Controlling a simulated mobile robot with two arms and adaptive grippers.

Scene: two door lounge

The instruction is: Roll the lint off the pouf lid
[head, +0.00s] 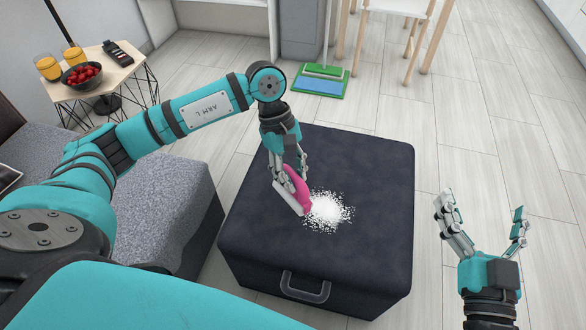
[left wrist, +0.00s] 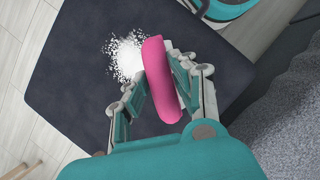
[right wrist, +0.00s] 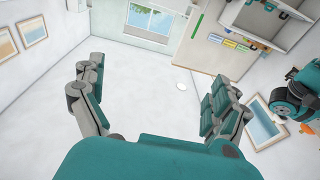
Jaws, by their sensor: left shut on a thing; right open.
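The dark pouf (head: 370,170) stands in the middle of the head view, with a handle on its front side. My left gripper (head: 292,180) is shut on the pink lint roller (head: 297,186), over the lid at the left edge of the lint. A white part of the roller shows on its lower left side. In the left wrist view the roller (left wrist: 160,80) sits between the fingers, beside the lint (left wrist: 127,56). Whether the roller touches the lid is hard to tell. My right gripper (head: 482,225) is open and empty, right of the pouf.
A grey sofa (head: 165,205) stands left of the pouf. A small side table (head: 122,72) holds a bowl of red fruit (head: 82,75), two orange drinks and a dark remote. The floor at right is clear.

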